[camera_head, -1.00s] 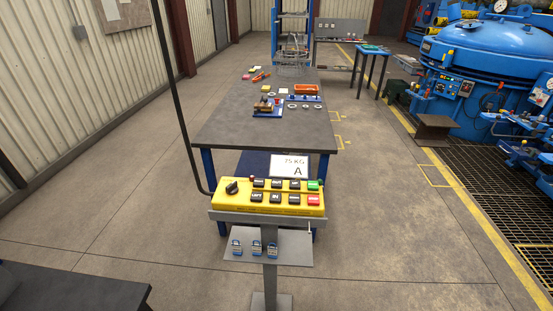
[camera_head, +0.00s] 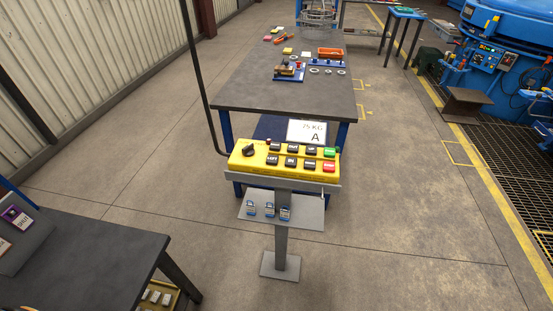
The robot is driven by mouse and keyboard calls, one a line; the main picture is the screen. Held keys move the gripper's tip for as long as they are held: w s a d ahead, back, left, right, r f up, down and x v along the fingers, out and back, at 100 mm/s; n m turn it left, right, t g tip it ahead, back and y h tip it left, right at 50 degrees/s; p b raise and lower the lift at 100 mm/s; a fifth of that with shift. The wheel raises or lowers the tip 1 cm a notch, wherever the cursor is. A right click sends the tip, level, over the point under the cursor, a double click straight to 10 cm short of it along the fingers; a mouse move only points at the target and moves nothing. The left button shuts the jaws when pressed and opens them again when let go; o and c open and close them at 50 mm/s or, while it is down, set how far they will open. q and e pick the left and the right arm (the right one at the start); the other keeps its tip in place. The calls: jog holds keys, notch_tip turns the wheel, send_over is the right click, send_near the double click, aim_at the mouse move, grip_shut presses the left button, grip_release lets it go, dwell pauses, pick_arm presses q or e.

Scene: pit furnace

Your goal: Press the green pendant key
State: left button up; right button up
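The yellow pendant box (camera_head: 240,163) lies on a grey stand ahead of me, a little right of the middle of the head view. Its green key (camera_head: 330,152) is at the right end of the upper row. A red key (camera_head: 329,167) sits just below it. Several black keys and a black rotary knob (camera_head: 249,150) fill the rest of the face. A black cable rises from the box's left end. Neither of my grippers shows in the head view, and nothing touches the keys.
A shelf (camera_head: 309,212) with three small padlock-like items (camera_head: 270,210) is on the stand below the pendant. A long grey table (camera_head: 263,92) stands behind it, and a sign reading 75 KG A (camera_head: 307,131). A dark table (camera_head: 85,255) is at the lower left. Floor right of the stand is clear.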

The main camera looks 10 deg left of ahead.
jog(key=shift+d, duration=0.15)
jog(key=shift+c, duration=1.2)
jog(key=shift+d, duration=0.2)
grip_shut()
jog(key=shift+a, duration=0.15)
